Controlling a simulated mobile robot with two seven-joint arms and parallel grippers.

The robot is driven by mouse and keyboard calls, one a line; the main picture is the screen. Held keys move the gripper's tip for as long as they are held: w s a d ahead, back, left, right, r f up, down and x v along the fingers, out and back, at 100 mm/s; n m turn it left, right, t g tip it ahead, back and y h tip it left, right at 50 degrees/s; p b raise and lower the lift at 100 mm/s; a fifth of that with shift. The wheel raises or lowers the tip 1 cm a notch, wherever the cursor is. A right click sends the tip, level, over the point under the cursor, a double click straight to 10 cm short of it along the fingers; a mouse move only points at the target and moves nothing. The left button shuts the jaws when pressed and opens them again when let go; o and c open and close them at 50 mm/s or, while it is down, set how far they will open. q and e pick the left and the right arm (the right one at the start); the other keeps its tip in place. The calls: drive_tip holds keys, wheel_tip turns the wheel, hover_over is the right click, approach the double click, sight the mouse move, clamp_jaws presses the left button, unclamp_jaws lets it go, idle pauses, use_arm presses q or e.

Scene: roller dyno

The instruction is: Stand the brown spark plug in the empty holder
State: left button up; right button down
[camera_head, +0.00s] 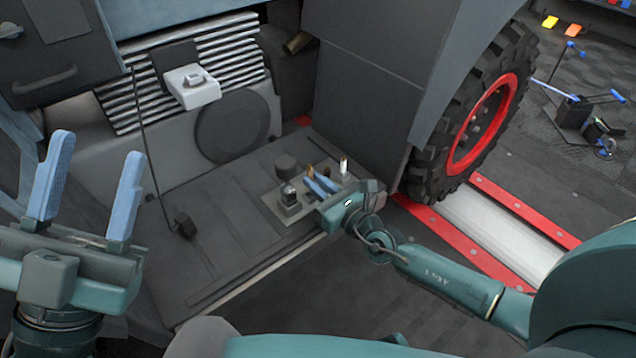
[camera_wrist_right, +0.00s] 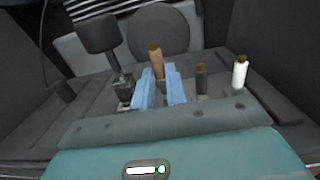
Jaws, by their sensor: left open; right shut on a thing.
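The brown spark plug (camera_head: 309,170) is upright between the blue fingers of my right gripper (camera_head: 320,186), which is shut on it. In the right wrist view the brown plug (camera_wrist_right: 156,60) rises above the fingertips (camera_wrist_right: 160,92); its lower end is hidden. A white plug (camera_head: 343,166) stands to the right, also seen in the wrist view (camera_wrist_right: 240,72). A short dark piece with a brownish top (camera_wrist_right: 201,78) stands between them. I cannot make out the empty holder; the fingers cover part of that area. My left gripper (camera_head: 98,180) is open and empty, well to the left.
A thin rod on a dark foot (camera_head: 184,225) is further left. A large tyre (camera_head: 470,120) stands to the right. The front left of the deck is clear.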

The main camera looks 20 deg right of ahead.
drive_tip(key=shift+f, duration=0.75)
idle(0.6)
drive_tip(key=shift+f, duration=0.3)
drive_tip(key=shift+f, duration=0.15)
drive_tip(key=shift+f, duration=0.5)
idle(0.6)
drive_tip(key=c, duration=1.3)
unclamp_jaws()
drive_tip(key=shift+c, duration=0.2)
drive_tip(key=shift+s, duration=0.1)
